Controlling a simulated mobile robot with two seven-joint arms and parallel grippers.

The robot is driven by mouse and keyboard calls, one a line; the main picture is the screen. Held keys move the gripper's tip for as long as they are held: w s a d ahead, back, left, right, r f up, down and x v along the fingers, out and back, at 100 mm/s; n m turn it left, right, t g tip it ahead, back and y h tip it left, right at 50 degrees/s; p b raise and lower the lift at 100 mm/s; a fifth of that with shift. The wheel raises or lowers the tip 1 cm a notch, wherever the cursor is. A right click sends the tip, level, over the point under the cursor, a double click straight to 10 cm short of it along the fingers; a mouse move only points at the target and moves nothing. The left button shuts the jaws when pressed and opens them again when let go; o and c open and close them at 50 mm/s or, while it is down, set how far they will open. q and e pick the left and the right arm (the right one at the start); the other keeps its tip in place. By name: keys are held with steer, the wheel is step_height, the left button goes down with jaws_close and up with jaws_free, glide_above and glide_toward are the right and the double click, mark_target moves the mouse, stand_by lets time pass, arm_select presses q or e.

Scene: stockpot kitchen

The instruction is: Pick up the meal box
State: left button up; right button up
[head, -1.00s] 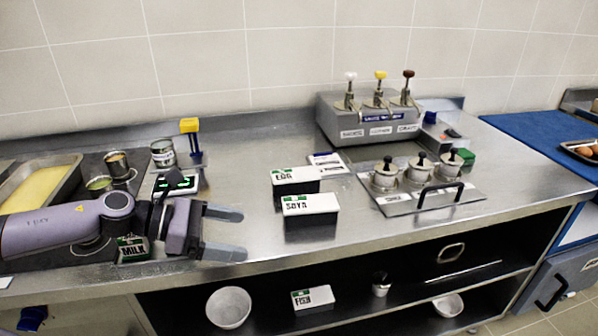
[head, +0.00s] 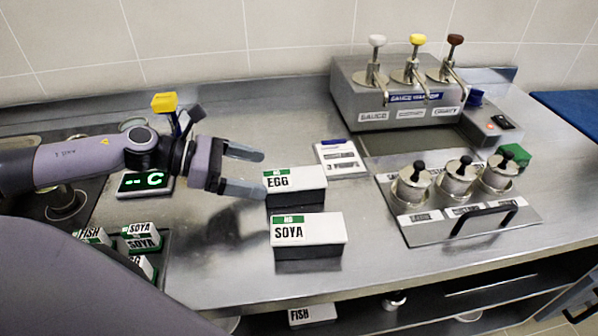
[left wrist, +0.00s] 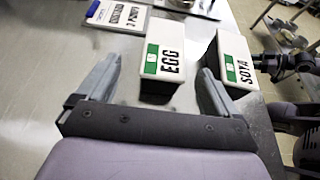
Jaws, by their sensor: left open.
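Two white-lidded boxes with dark sides stand on the steel counter: one marked EGG (head: 296,180) and, nearer the front, one marked SOYA (head: 308,229). They also show in the left wrist view as the EGG box (left wrist: 163,62) and the SOYA box (left wrist: 236,66). My left gripper (head: 262,172) is open beside the EGG box's left end. In the left wrist view its fingers (left wrist: 158,78) point toward the EGG box, with the right finger close to the SOYA box. Nothing is held. I cannot identify my right gripper in view.
A sauce warmer (head: 400,90) with pump tops stands at the back. A tray with lidded pots (head: 458,182) is to the right. A small card (head: 340,157) lies behind the boxes.

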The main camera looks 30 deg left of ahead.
mark_target(281, 179)
arm_select(q)
steer(key=shift+w+d, duration=0.3)
steer(key=shift+w+d+f+p, duration=0.25)
steer(key=shift+d+f+p, duration=0.05)
steer(key=shift+d+p, duration=0.2)
steer(key=p+x, duration=0.2)
steer(key=x, duration=0.2)
steer(key=shift+s+d, duration=0.15)
steer(key=shift+d, duration=0.15)
steer(key=shift+w+d+f, duration=0.2)
steer(key=shift+d+f, duration=0.05)
steer(key=shift+f, duration=0.1)
steer(key=c, duration=1.3)
